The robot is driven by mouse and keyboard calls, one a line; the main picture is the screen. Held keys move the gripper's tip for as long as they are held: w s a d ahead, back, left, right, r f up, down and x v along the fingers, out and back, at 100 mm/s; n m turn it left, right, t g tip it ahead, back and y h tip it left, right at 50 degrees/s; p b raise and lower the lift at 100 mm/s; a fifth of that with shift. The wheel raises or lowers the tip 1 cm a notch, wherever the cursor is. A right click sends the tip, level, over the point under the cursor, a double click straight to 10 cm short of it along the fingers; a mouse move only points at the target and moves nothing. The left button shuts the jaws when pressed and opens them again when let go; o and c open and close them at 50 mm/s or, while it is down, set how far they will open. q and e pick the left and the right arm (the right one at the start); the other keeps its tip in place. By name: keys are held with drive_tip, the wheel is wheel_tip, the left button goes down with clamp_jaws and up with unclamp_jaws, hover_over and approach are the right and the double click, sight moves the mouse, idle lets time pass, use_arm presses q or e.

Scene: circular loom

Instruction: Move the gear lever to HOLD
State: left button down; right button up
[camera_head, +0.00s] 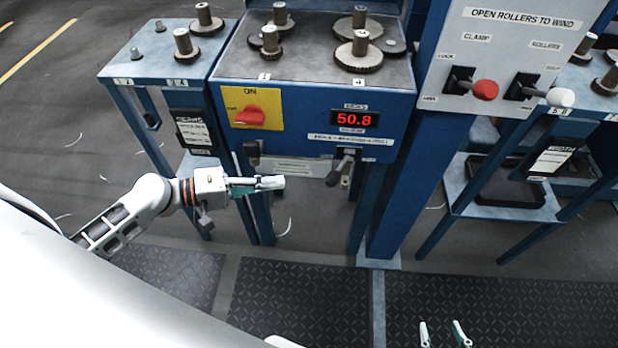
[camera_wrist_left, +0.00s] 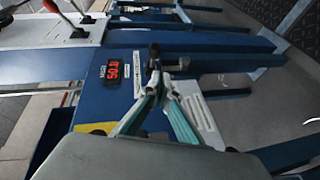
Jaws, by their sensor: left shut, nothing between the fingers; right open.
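The gear lever (camera_head: 335,174) is a dark handle on the blue machine's front, below the red 50.8 display. It points down and toward me, and its position labels are too small to read. My left gripper (camera_head: 284,182) is shut and empty, to the left of the lever and apart from it in the head view. In the left wrist view the shut fingertips (camera_wrist_left: 153,78) line up with a dark knob (camera_wrist_left: 154,50), probably the lever's; contact cannot be told. My right gripper (camera_head: 441,334) is open and empty at the bottom edge, far below the lever.
A red switch on a yellow plate (camera_head: 273,98) is left of the display (camera_head: 354,119). A smaller dark handle (camera_head: 253,150) hangs below it. A grey panel (camera_head: 470,40) with red-knobbed and white-knobbed levers stands to the right. Blue legs flank the open floor beneath.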

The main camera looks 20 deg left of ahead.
use_arm(q)
drive_tip(key=shift+w+a+r, duration=0.1)
drive_tip(key=shift+a+r, duration=0.1)
drive_tip(key=shift+r, duration=0.45)
use_arm(e)
drive_tip(key=shift+s+a+f, duration=0.1)
drive_tip(key=shift+s+f, duration=0.05)
drive_tip(key=shift+s, duration=0.1)
use_arm(q)
drive_tip(key=shift+d, duration=0.1)
drive_tip(key=x, duration=0.9)
drive_tip(key=shift+w+d+p, duration=0.25)
drive_tip(key=shift+d+p, duration=0.1)
drive_tip(key=shift+p, duration=0.05)
use_arm(e)
drive_tip(key=shift+s+d+f, duration=0.2)
drive_tip(key=shift+s+f, duration=0.1)
drive_tip(key=shift+s, duration=0.2)
drive_tip(key=shift+w+r, duration=0.1)
